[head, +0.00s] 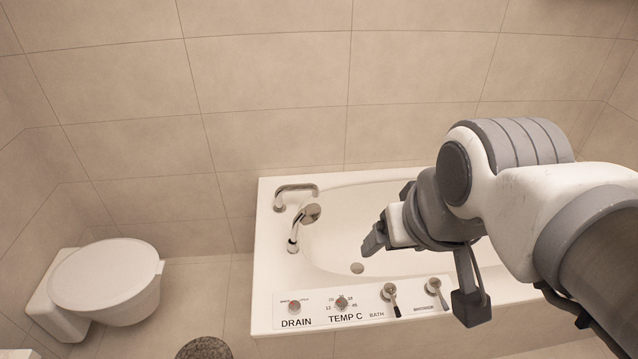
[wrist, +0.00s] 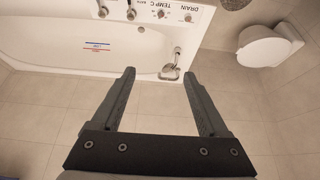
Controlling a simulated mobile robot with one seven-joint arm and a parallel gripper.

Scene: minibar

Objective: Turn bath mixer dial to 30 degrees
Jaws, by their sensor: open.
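The bath mixer dial (head: 341,303) is a small round knob above the "TEMP C" label on the white front panel of the bathtub. Numbers are printed around it, but its exact setting is too small to read. In the wrist view the dial (wrist: 161,15) is near the top edge, upside down. My gripper (head: 374,240) is over the tub, up and to the right of the dial in the head view. In the wrist view my gripper (wrist: 158,72) has its two fingers spread with nothing between them. It is apart from the dial.
A drain knob (head: 294,306) is left of the dial, and two levers, one a bath lever (head: 389,294), are to its right. A toilet (head: 108,279) is far left.

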